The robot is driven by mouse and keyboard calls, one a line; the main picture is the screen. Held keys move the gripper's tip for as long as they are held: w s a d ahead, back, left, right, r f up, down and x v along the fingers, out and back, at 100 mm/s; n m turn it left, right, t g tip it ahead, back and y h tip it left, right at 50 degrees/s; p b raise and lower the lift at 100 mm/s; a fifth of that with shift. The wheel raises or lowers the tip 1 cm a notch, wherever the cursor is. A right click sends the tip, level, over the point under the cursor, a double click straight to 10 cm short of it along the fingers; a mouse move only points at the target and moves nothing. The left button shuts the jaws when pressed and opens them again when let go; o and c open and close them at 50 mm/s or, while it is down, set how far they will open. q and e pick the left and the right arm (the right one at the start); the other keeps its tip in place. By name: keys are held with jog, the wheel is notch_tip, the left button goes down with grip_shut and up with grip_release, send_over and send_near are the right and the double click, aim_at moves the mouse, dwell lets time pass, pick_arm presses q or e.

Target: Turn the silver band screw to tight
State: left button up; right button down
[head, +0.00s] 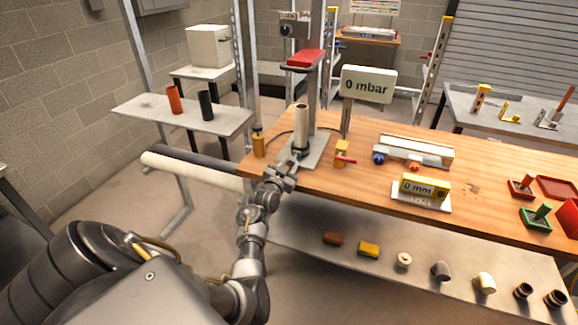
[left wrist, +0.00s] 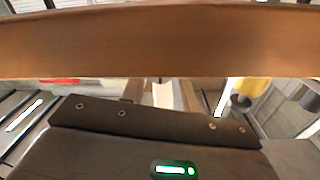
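A white pipe (head: 301,125) stands upright in a dark sleeve (head: 300,150) on a grey metal plate (head: 313,152) at the table's left end. The silver band and its screw are too small to make out at the pipe's foot. My left gripper (head: 287,170) is at the table's front edge, just in front of and below the sleeve. I cannot tell if it touches anything or how wide its fingers are. In the left wrist view, the wooden table edge (left wrist: 160,40) crosses in front of the gripper and hides most of the fingers. My right gripper is out of view.
A brass cylinder (head: 258,142) stands left of the plate, and a yellow valve with a red handle (head: 342,155) stands right. A "0 mbar" display (head: 367,86) is behind; a yellow "0 mm" gauge (head: 424,188) is at the front. A lower shelf (head: 330,215) holds several small parts.

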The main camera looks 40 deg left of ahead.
pick_arm(q)
jog(key=c, duration=0.5)
jog(key=shift+m, duration=1.3)
jog(key=m, duration=0.2)
jog(key=shift+m, duration=0.3)
jog(key=m, duration=0.5)
jog(key=shift+d, duration=0.15)
jog(key=m, duration=0.3)
jog(key=m+p, duration=0.1)
jog(key=m, duration=0.2)
jog(key=shift+g+y, duration=0.3)
jog(key=m+p, duration=0.1)
jog(key=m, duration=0.5)
jog(key=shift+f+p, duration=0.15)
jog(key=shift+p, duration=0.2)
